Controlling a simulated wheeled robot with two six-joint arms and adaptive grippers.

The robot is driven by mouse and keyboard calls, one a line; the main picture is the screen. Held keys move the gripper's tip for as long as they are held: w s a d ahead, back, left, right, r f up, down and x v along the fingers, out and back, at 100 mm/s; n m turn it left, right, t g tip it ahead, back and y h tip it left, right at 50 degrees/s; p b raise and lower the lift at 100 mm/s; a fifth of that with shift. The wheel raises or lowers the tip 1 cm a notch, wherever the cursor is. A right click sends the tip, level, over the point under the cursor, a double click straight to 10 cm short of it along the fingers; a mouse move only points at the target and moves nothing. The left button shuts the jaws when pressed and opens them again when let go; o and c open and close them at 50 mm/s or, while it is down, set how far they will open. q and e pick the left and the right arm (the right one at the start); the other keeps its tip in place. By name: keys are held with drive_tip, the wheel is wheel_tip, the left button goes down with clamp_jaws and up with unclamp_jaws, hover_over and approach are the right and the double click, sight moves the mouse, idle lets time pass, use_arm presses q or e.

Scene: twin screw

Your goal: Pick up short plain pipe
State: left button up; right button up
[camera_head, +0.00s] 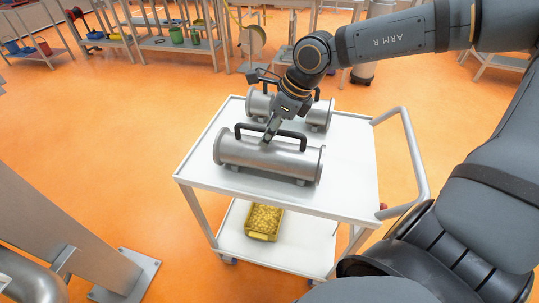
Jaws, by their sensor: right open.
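A grey metal cylinder (240,152) with end collars and a black bar handle lies across the front of the white cart's top. It looks like the pipe, but I cannot be sure which piece is the short plain pipe. A second grey cylindrical piece (319,115) with black handles lies behind it, its middle hidden by my right arm. My right gripper (268,138) points down at the front cylinder's handle, near its middle. It is open; I cannot tell whether its fingers straddle or touch the handle. My left gripper is not in view.
The white cart top (350,170) is bare on its right side, with a push handle (415,155) at right. A yellow bin (264,222) of small parts sits on the lower shelf.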

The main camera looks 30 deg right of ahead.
drive_tip(key=shift+f, duration=0.2)
idle(0.5)
clamp_jaws()
idle(0.3)
